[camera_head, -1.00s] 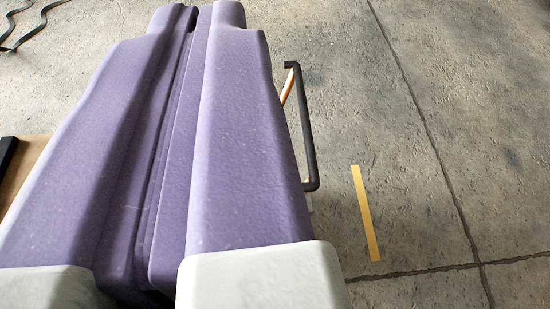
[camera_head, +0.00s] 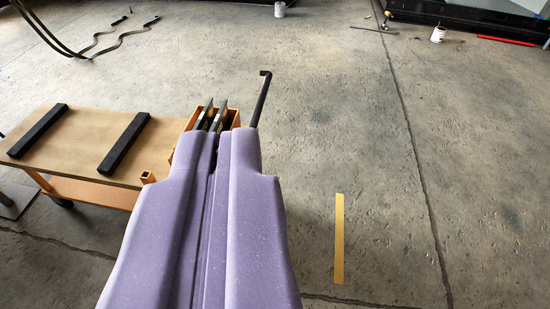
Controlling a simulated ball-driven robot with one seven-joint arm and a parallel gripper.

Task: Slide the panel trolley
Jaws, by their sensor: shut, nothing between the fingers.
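The panel trolley (camera_head: 88,138) stands at the left, with a flat tan top on an orange frame. Two black strips lie across its top. A black bar handle (camera_head: 261,99) rises at its right end. My gripper (camera_head: 213,117) reaches forward from the bottom of the view, with a purple body and thin metal fingers at its tip. It is shut and empty. Its tip overlaps the orange end of the trolley in the picture, just left of the handle. I cannot tell whether it touches the trolley. My purple body hides part of the trolley's right end.
A yellow strip (camera_head: 339,240) lies on the concrete floor to the right. Dark cables (camera_head: 115,38) lie at the back left. White pots (camera_head: 438,34) and a red bar (camera_head: 506,41) are at the far back. The floor to the right is largely clear.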

